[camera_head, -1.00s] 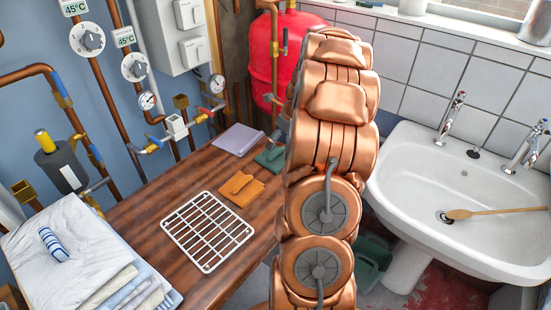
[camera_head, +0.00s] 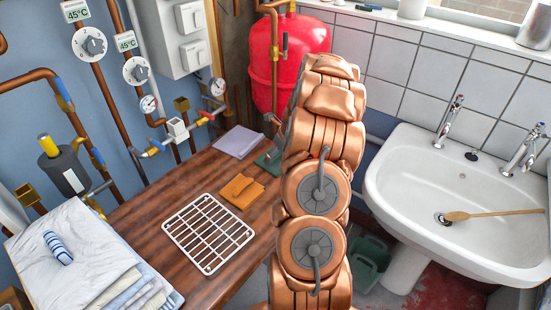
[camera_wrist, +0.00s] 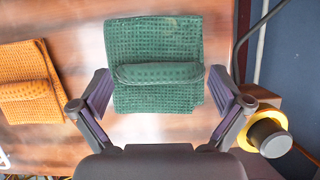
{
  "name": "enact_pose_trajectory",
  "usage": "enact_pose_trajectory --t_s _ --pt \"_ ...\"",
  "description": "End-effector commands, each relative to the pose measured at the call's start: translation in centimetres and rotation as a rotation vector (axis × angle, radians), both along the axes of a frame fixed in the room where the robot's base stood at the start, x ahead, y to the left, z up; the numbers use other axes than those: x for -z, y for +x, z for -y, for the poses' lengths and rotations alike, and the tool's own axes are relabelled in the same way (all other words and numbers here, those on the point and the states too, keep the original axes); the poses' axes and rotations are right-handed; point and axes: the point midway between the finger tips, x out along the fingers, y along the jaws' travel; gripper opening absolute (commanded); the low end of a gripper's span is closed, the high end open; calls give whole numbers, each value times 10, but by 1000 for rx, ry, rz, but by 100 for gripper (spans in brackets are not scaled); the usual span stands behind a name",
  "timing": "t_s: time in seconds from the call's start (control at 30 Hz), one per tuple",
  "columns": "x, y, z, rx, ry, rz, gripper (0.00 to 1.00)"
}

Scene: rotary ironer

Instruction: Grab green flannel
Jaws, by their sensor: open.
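The green flannel (camera_wrist: 155,88) lies on the wooden worktop, a square waffle-textured cloth with a raised fold across its middle. In the head view only a part of the green flannel (camera_head: 268,160) shows, the rest hidden behind my arm. In the wrist view my gripper (camera_wrist: 163,100) is open, with one finger at the left and one at the right of the flannel's near part. The fingers are apart and hold nothing. I cannot tell their height above the cloth. In the head view my arm hides the gripper.
An orange flannel (camera_head: 241,191) lies beside the green one, with a lilac cloth (camera_head: 238,142) behind. A white wire rack (camera_head: 208,232) and a stack of folded linen (camera_head: 75,255) share the worktop (camera_head: 150,215). Pipes and a red tank (camera_head: 290,62) stand behind; a sink (camera_head: 460,200) is at right.

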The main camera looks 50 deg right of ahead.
Motion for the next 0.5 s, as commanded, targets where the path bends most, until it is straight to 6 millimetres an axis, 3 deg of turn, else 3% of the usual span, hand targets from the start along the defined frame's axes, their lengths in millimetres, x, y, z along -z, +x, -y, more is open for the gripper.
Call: enact_pose_trajectory --t_s 0.23,0.5 --pt "2 1 0 -1 -1 0 100" --pt "2 1 0 -1 -1 1 73"
